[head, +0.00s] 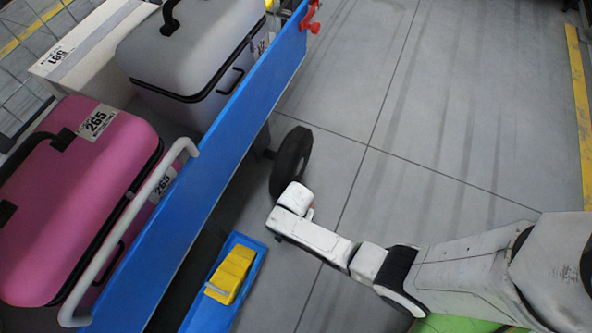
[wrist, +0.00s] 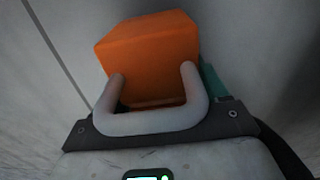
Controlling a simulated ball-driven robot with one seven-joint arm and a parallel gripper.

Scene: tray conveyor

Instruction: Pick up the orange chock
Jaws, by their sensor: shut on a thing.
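The orange chock (wrist: 150,52) fills the upper middle of the wrist view, right in front of my gripper (wrist: 165,95). A pale U-shaped bar (wrist: 150,122), which looks like its handle, lies between the block and the dark palm. My gripper is shut on the chock; its fingers are mostly hidden, with a teal part showing at the right. In the head view my gripper (head: 292,203) is low beside the cart's black wheel (head: 291,162).
The blue-sided cart (head: 205,185) carries a pink suitcase (head: 75,210), a grey suitcase (head: 185,55) and a pale box (head: 92,48). A yellow chock (head: 232,272) with a grey handle sits in a blue holder (head: 203,308) below the cart's side. The grey floor to the right is clear.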

